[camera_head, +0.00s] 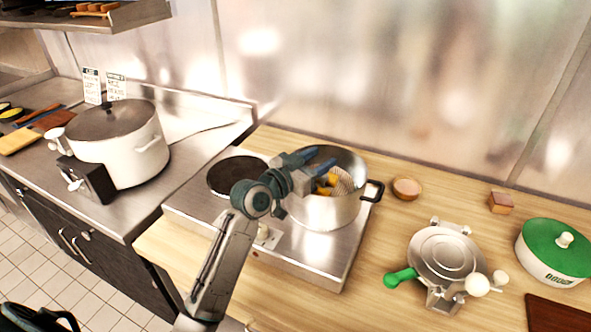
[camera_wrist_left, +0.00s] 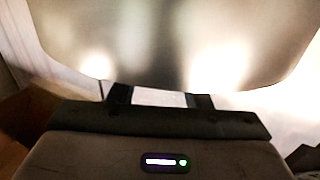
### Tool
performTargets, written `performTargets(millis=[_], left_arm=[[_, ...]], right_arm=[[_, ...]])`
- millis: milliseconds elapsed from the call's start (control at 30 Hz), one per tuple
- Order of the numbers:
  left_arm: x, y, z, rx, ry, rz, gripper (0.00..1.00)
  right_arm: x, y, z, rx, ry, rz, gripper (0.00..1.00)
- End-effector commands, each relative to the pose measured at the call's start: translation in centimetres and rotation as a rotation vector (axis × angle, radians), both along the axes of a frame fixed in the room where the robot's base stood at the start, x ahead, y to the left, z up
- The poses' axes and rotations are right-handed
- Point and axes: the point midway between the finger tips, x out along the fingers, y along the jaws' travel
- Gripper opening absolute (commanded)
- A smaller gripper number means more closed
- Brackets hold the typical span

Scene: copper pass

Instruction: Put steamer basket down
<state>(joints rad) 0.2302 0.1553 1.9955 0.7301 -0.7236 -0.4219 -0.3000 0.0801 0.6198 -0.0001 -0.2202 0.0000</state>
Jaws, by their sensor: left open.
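The steamer basket (camera_head: 344,181), a perforated metal basket with orange-yellow pieces at it, shows inside a steel pot (camera_head: 325,214) on the hob, partly hidden by my gripper. My left gripper (camera_head: 318,168) is open over the pot's left side, its blue fingertips close to the basket. I cannot tell whether they touch it. In the left wrist view the fingers (camera_wrist_left: 160,98) are apart before a large blurred metal surface (camera_wrist_left: 150,45). My right gripper is out of view.
The hob (camera_head: 318,263) has a bare dark plate (camera_head: 237,177) left of the pot. A large white lidded cooker (camera_head: 122,155) stands further left. Right are a small wooden bowl (camera_head: 407,188), a round metal press with green handle (camera_head: 445,253) and a green-lidded pot (camera_head: 555,250).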

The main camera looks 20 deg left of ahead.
Motion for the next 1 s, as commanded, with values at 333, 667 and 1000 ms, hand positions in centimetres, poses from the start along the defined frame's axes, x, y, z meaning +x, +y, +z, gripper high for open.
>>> performTargets(millis=[333, 667, 1000], left_arm=[[-6.2, 2.9, 0.0, 0.009, -0.001, 0.0, 0.44], [-10.0, 4.7, 0.2, 0.004, -0.001, 0.002, 0.44], [-11.0, 5.0, 0.4, 0.0, -0.001, 0.0, 0.44]], right_arm=[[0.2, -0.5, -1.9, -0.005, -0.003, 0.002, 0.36], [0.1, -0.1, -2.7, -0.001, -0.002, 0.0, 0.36], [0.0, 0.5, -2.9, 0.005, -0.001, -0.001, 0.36]])
